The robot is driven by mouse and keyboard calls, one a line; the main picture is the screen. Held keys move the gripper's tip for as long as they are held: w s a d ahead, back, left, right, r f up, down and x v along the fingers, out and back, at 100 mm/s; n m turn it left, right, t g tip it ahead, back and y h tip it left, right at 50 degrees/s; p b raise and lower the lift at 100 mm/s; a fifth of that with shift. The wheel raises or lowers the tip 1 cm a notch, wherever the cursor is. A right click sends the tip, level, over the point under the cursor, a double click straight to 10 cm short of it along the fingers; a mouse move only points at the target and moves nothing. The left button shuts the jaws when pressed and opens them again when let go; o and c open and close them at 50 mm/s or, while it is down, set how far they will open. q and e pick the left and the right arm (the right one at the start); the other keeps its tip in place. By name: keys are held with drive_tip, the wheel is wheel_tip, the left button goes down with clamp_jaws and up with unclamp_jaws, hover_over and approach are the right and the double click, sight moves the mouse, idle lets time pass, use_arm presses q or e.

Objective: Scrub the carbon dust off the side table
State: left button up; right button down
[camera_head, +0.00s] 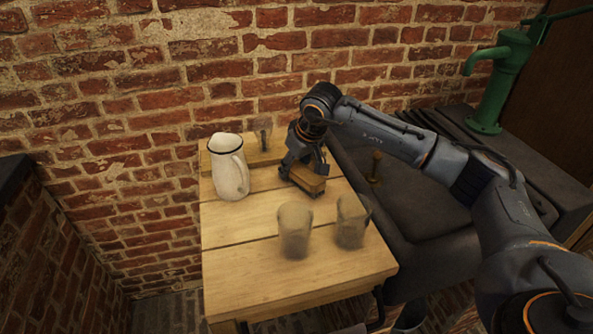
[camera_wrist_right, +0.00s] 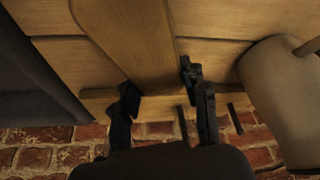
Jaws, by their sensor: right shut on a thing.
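The side table (camera_head: 300,290) has a light wooden top of planks and stands against the brick wall. My right gripper (camera_head: 306,178) is over the table's right rear part, shut on a wooden scrubbing brush (camera_head: 306,180). The brush is low over the planks; whether it touches them I cannot tell. In the right wrist view the brush's wooden back (camera_wrist_right: 125,45) runs up from between the gripper's fingers (camera_wrist_right: 160,100). I cannot make out distinct carbon dust on the visible planks. My left gripper is not in view.
A white enamel jug (camera_head: 229,172) stands left of the brush. A dark sink (camera_head: 400,200) with a green pump (camera_head: 497,85) adjoins on the right. The table's front is clear.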

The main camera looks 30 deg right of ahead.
drive_tip(key=shift+w+d, duration=0.2)
drive_tip(key=shift+w, duration=0.75)
drive_tip(key=shift+w+d, duration=0.2)
drive_tip(key=shift+w, duration=0.7)
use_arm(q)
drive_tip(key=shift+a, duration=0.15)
use_arm(e)
drive_tip(key=shift+w+d+r, duration=0.2)
drive_tip(key=shift+w+r, duration=0.2)
drive_tip(key=shift+w+r+p, duration=0.25)
drive_tip(key=shift+r+p, duration=0.35)
drive_tip(key=shift+r, duration=0.25)
drive_tip(key=shift+w+r+p, duration=0.25)
drive_tip(key=shift+r+p, duration=0.35)
drive_tip(key=shift+r, duration=0.2)
use_arm(q)
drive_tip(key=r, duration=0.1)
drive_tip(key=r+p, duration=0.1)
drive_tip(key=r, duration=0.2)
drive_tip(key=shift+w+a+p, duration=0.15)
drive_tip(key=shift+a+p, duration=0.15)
drive_tip(key=shift+p, duration=0.1)
use_arm(e)
wheel_tip(320, 180, up, 2)
drive_tip(key=shift+s+r, duration=0.1)
drive_tip(key=shift+s, duration=0.05)
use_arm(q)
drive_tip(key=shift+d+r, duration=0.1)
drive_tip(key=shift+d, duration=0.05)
